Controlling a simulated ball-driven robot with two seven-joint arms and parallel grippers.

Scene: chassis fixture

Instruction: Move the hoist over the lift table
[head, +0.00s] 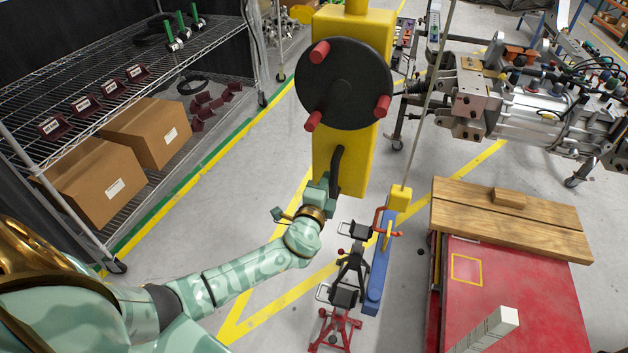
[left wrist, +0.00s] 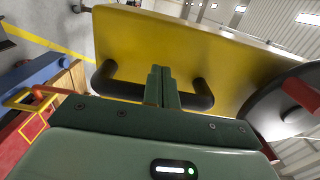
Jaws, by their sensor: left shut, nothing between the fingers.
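The hoist (head: 347,160) is a yellow column with a black wheel (head: 343,84) with red knobs and a black handle (head: 336,170) on its face. A thin cable runs to a yellow block (head: 399,199) with a red hook above a blue beam (head: 377,270). The lift table (head: 520,290) is red, at the lower right, with wooden boards on top. My left gripper (head: 325,184) is at the handle. In the left wrist view its fingers (left wrist: 163,85) are shut together in front of the handle bar (left wrist: 200,92), holding nothing. My right gripper is out of view.
A wire shelf (head: 100,140) with cardboard boxes stands at the left. Black and red stands (head: 345,290) are on the floor beside the blue beam. A large metal machine (head: 530,110) is at the upper right. Floor between shelf and hoist is clear, with yellow lines.

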